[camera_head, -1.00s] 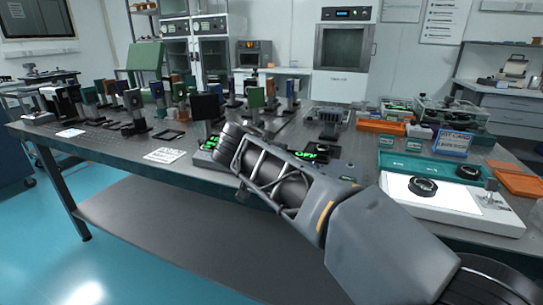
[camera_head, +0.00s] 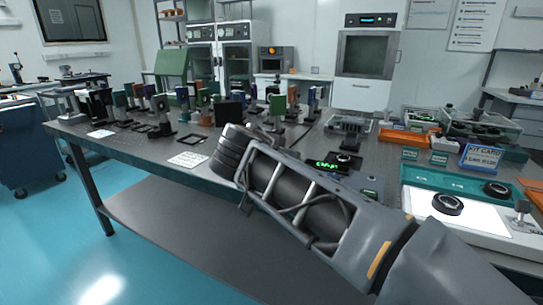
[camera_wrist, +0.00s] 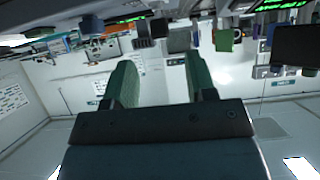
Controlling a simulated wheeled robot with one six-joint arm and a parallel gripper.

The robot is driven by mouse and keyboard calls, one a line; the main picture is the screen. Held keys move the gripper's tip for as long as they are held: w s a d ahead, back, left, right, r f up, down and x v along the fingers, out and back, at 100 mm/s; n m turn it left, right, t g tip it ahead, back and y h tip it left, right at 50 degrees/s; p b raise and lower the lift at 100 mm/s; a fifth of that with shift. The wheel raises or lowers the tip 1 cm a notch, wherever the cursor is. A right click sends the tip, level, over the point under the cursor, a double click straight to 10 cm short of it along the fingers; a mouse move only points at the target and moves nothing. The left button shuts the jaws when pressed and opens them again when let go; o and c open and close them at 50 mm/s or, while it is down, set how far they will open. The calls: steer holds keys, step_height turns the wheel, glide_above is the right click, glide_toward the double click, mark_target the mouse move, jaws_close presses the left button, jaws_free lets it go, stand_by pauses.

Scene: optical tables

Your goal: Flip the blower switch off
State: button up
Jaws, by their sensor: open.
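I cannot tell for sure which part is the blower switch. A dark control unit with a green lit display (camera_head: 335,164) sits on the table behind my arm; the display text is too small to read surely. A small dark box (camera_head: 370,187) stands at the table's front edge beside my arm. In the wrist view, which looks upside down, my gripper (camera_wrist: 160,82) shows two green fingers wide apart with nothing between them. Green lit displays (camera_wrist: 128,19) show along the top of that view, away from the fingers. In the head view my arm hides the gripper.
The optical table (camera_head: 150,160) carries many mounted optics at the left and a paper sheet (camera_head: 188,160). A teal tray (camera_head: 440,178) and a white panel with a black round part (camera_head: 447,204) lie at the right. The teal floor at the left front is clear.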

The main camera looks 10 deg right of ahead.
steer(key=p+v, duration=0.1)
steer(key=v, duration=0.5)
steer(key=shift+s+r, duration=0.2)
steer(key=shift+s, duration=0.15)
steer(key=shift+a, duration=0.15)
steer(key=s+d+r+n+g+y+p, duration=0.3)
steer(key=s+d+n+g+y+p, duration=0.3)
steer(key=p, duration=2.3)
steer(key=s+d+n+y, duration=0.1)
steer(key=s+d, duration=0.2)
steer(key=s, duration=0.1)
steer(key=shift+d+r, duration=0.1)
